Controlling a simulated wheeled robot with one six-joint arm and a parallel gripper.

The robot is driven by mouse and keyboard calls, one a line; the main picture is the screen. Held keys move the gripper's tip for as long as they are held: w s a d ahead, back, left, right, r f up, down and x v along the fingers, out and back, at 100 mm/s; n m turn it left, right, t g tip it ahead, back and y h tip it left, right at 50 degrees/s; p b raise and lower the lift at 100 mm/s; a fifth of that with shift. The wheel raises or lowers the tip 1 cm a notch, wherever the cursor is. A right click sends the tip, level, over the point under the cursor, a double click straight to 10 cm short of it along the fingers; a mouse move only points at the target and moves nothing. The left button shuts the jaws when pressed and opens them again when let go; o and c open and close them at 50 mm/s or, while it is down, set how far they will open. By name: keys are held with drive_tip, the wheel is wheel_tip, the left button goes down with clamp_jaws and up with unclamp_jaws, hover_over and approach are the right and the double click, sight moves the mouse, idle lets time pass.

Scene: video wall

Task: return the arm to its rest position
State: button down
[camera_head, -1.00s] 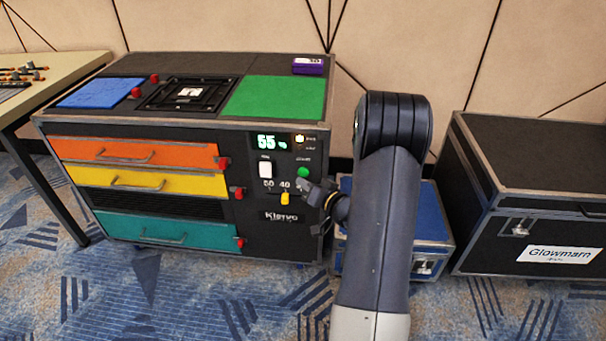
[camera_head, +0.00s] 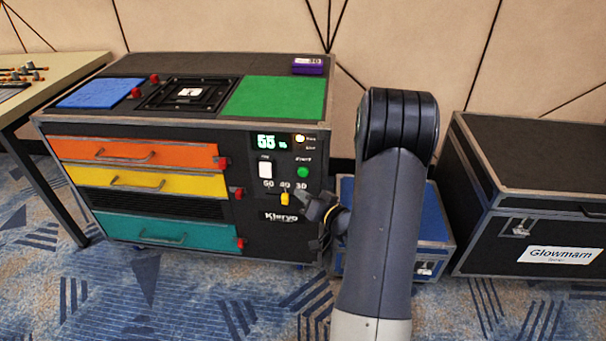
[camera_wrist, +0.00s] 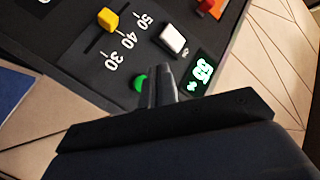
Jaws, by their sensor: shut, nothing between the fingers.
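My gripper (camera_head: 303,198) is in front of the right part of the black control panel (camera_head: 284,236), just right of the yellow slider knob (camera_head: 285,199). Its fingers are together and hold nothing. In the wrist view the closed fingertips (camera_wrist: 160,82) point at the panel near the green button (camera_wrist: 140,83) and the lit display (camera_wrist: 201,72). I cannot tell if they touch the panel. My arm is bent, with its elbow raised at right. The yellow knob also shows in the wrist view (camera_wrist: 107,20), by the 40 mark. The display reads 55.
The case has orange (camera_head: 135,152), yellow (camera_head: 150,181) and teal (camera_head: 165,232) drawers, all shut. A purple box (camera_head: 307,66) lies on top. A blue case (camera_head: 432,232) and a black Glowmarn case (camera_head: 545,232) stand at right. A table (camera_head: 50,80) is at left. The carpet in front is clear.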

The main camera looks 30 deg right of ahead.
drive_tip(key=shift+s+a+b, duration=0.3)
drive_tip(key=shift+s+a, duration=0.25)
drive_tip(key=shift+s, duration=0.25)
drive_tip(key=shift+s+a+b, duration=0.25)
drive_tip(key=shift+s+a, duration=0.25)
drive_tip(key=shift+s, duration=0.25)
drive_tip(key=shift+w, duration=0.1)
